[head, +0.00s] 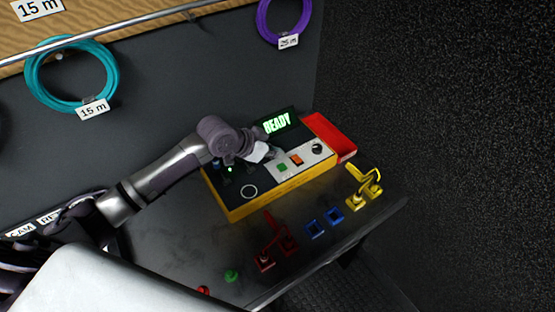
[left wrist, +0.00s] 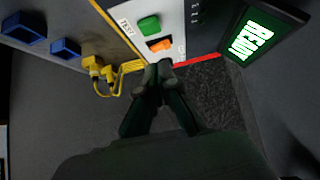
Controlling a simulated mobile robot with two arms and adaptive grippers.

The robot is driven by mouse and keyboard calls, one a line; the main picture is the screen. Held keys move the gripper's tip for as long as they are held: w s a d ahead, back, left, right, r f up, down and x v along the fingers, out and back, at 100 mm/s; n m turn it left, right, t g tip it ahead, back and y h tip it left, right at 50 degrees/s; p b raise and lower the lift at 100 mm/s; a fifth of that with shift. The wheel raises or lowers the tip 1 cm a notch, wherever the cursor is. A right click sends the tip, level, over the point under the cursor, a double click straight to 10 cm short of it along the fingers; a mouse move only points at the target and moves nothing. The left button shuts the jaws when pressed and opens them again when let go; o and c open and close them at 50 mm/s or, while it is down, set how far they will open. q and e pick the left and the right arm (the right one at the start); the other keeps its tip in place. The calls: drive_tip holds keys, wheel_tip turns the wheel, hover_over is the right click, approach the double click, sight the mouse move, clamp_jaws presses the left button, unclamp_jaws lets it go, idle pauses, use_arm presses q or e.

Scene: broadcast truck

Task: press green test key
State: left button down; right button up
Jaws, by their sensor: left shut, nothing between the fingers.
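The green test key (head: 281,167) sits on the white panel of a yellow-sided tester box, beside an orange key (head: 296,160). In the left wrist view the green key (left wrist: 149,26) lies near a TEST label, with the orange key (left wrist: 160,45) just below it in the picture. My left gripper (head: 270,155) is over the box, close to the panel. Its fingers (left wrist: 157,70) are shut and empty, and their tips show just below the orange key in the wrist view. I cannot tell whether they touch the panel. My right gripper is not in view.
A display (head: 278,123) at the back of the box reads READY. A black knob (head: 317,148) and a red part (head: 329,137) are to the right. Coiled cables hang behind.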

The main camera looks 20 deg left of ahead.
sight(285, 165)
use_arm(q)
drive_tip(key=f, duration=0.3)
drive_tip(key=shift+w+d+f+p, duration=0.3)
drive_tip(key=shift+w+f+p, duration=0.05)
drive_tip(key=shift+f+p, duration=0.05)
drive_tip(key=shift+f, duration=0.55)
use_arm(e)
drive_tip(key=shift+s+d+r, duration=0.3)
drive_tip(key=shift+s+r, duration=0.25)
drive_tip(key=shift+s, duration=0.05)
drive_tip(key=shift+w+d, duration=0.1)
